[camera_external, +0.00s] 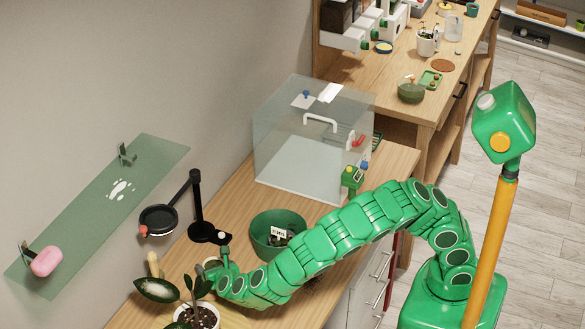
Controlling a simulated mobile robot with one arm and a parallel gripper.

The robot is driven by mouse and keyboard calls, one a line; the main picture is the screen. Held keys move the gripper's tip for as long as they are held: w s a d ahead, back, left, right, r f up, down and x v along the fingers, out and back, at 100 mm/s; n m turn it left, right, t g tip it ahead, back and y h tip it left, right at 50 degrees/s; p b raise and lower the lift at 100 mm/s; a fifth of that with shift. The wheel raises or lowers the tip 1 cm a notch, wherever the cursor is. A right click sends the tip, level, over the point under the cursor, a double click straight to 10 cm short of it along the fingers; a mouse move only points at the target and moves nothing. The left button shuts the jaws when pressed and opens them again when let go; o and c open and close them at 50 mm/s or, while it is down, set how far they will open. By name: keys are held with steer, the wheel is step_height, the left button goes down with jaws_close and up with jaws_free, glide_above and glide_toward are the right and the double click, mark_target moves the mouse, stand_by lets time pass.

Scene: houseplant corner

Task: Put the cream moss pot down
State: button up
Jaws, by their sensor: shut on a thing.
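My green arm reaches from the right over the wooden counter (185,246). My gripper (214,268) is at its end, low over the counter's front left part. A small cream thing (210,263) shows at the jaws, mostly hidden by them; it looks like the cream moss pot, held there. Its moss cannot be made out. I cannot tell whether its base touches the counter.
A leafy plant in a white pot (206,318) stands just below my gripper. A green bowl (262,243) with a label is to the right. A black stand (197,205), a yellowish object (153,263) and a clear box (285,150) are nearby. A glass shelf (90,218) is on the wall.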

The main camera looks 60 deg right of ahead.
steer(key=o, duration=1.1)
steer(key=shift+f, duration=0.1)
steer(key=shift+s+a+r, duration=0.15)
steer(key=shift+s+r, duration=0.05)
steer(key=shift+r, duration=0.05)
steer(key=v, duration=1.1)
steer(key=shift+s+a, duration=0.2)
